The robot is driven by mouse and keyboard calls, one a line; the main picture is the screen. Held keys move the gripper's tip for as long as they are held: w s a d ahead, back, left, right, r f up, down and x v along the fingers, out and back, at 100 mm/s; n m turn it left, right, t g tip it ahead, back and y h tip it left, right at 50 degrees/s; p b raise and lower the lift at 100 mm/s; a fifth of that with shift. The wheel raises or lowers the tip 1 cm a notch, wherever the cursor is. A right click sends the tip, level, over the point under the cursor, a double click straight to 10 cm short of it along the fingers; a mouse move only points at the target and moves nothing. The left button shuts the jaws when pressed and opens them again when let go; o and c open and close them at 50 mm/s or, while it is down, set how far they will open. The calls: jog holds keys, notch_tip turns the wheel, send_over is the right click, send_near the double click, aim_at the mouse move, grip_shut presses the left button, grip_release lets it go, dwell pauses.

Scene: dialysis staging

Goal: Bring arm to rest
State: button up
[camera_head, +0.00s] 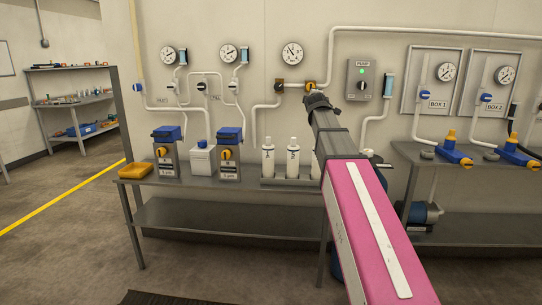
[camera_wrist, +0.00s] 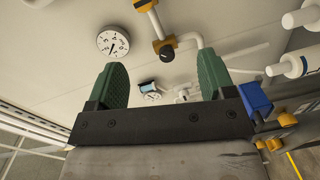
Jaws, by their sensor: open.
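My gripper (camera_wrist: 162,88) shows in the wrist view with its two green fingers spread apart and nothing between them. In the head view my pink and grey arm reaches up from the lower right, and my gripper (camera_head: 318,101) is at its far end, in front of the wall pipes. It overlaps the pipe by the yellow-handled valve (camera_head: 310,86) in that view; I cannot tell whether they touch. Beyond the fingers in the wrist view are a round gauge (camera_wrist: 112,42) and a black-knobbed valve (camera_wrist: 166,51).
A grey bench (camera_head: 190,184) holds two blue-topped filter units, a white container (camera_head: 202,158), a yellow item (camera_head: 138,171) and white cartridges (camera_head: 268,158). A pump switch box (camera_head: 362,80) with a green light is on the wall. A second bench (camera_head: 410,152) stands right. Floor at left is clear.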

jog(key=s+d+f+m+g, duration=0.1)
jog(key=s+f+m+g, duration=0.25)
jog(key=f, duration=0.85)
jog(key=s+f+m+g, duration=0.2)
jog(key=s+f, duration=0.3)
jog(key=f, duration=0.6)
jog(key=s+d+f+m+g, duration=0.1)
jog(key=s+f+m+g, duration=0.2)
jog(key=f, duration=0.9)
jog(key=s+a+f+m+g+y, duration=0.1)
jog(key=s+f+m+g, duration=0.5)
jog(key=s+f, duration=1.5)
jog(key=s+g+y, duration=0.1)
jog(key=s+g, duration=0.1)
jog(key=s, duration=0.1)
jog(key=shift+s+a+f+g, duration=0.2)
jog(key=shift+s+f+g, duration=0.1)
jog(key=shift+f+g, duration=0.05)
